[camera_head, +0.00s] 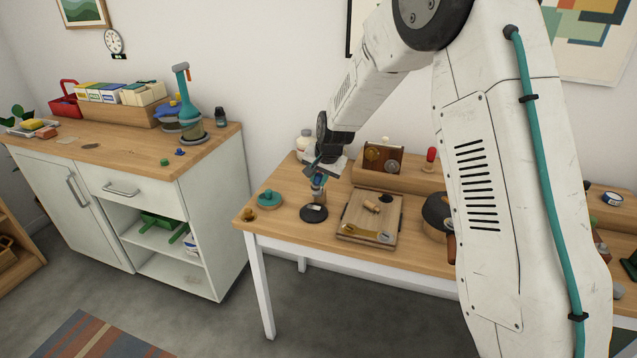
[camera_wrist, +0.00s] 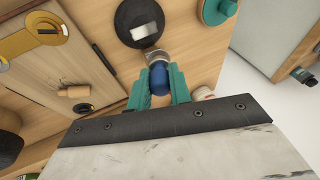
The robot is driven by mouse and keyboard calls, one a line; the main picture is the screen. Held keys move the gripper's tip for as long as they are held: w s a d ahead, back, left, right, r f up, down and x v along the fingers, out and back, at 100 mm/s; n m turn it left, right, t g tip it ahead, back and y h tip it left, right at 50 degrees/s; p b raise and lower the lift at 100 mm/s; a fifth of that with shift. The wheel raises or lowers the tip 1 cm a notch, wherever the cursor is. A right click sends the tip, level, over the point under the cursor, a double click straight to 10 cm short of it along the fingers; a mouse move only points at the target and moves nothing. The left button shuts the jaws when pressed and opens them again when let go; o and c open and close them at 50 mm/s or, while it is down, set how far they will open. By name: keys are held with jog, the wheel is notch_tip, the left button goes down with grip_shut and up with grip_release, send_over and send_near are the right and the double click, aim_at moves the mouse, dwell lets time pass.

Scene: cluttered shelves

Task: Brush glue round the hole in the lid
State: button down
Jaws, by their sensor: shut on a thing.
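My gripper (camera_head: 319,180) is over the left part of the wooden table. In the wrist view its teal fingers (camera_wrist: 158,85) are shut on a brush with a blue handle (camera_wrist: 159,80) and a metal collar (camera_wrist: 157,57). The brush points down toward a round black lid (camera_head: 314,213) lying flat on the table. The lid also shows in the wrist view (camera_wrist: 130,14), with a pale rectangular patch on it near the brush. I cannot tell whether this patch is the hole. The bristle tip is not clear, nor whether it touches the lid.
A teal round object (camera_head: 270,199) lies left of the lid. A wooden board (camera_head: 386,228) with a small wooden cylinder (camera_head: 372,207) and a yellow piece lies to the right, then a dark pan (camera_head: 434,213). A wooden box (camera_head: 377,160) stands behind. A white cabinet (camera_head: 200,200) is at left.

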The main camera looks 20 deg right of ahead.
jog(key=shift+r, duration=1.5)
jog(key=c, duration=2.1)
grip_release()
jog(key=shift+c, duration=0.2)
grip_shut()
